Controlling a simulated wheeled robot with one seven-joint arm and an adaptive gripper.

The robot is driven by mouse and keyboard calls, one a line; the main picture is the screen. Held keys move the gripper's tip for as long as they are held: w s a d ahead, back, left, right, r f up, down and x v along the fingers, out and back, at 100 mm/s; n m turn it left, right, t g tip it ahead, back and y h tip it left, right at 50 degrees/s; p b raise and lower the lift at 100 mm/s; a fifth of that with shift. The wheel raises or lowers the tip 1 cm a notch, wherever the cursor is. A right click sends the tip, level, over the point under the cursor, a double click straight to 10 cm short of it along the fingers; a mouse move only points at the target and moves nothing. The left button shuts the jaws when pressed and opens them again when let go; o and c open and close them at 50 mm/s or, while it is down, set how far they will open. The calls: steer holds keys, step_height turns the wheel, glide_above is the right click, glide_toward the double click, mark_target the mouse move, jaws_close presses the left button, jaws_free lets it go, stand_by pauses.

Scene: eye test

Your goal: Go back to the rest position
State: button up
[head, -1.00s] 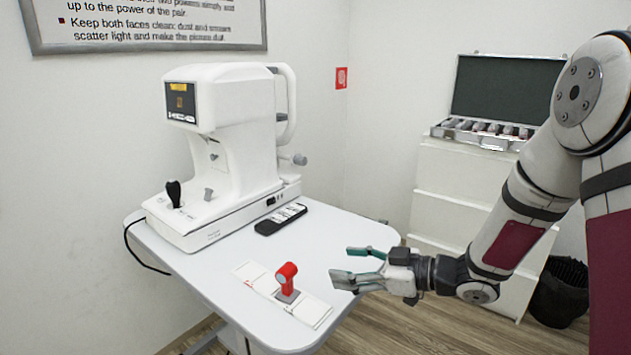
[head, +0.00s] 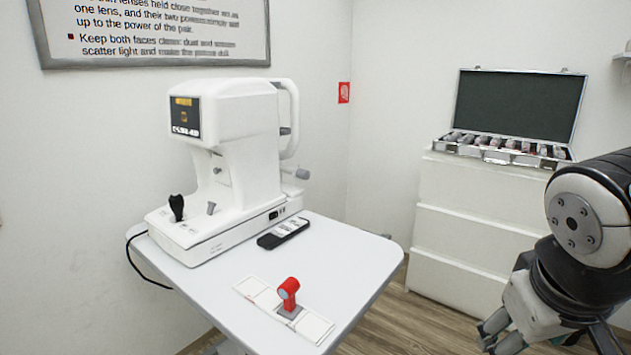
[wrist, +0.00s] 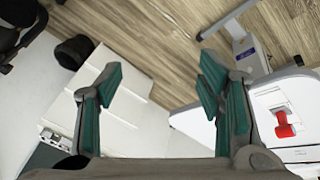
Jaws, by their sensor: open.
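My gripper (head: 486,338) is at the lower right of the head view, off the right side of the table and partly cut off by the frame edge. In the wrist view its two green-padded fingers (wrist: 155,88) are spread wide with nothing between them. A red holder with a lens (head: 289,292) stands upright on a white strip (head: 318,328) on the table (head: 352,262). The red holder also shows at the right of the wrist view (wrist: 284,125), apart from the fingers.
A white eye-testing machine (head: 235,150) and a black remote (head: 283,233) are on the table. A white drawer cabinet (head: 470,215) with an open lens case (head: 520,105) stands at the back right. Wooden floor (head: 425,318) is free between table and cabinet.

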steer(key=s+a+g+y, duration=0.1)
steer(key=s+a+g, duration=0.15)
steer(key=s, duration=0.45)
steer(key=s+a+g+y, duration=0.1)
steer(key=s+a+y, duration=0.15)
steer(key=s, duration=0.45)
step_height(320, 180, up, 21)
steer(key=t+p, duration=0.3)
steer(key=p, duration=1.6)
steer(key=shift+w+a+f+m+t+h, duration=0.15)
steer(key=shift+a+f+m+t+h, duration=0.05)
steer(key=shift+a+m+t+h, duration=0.2)
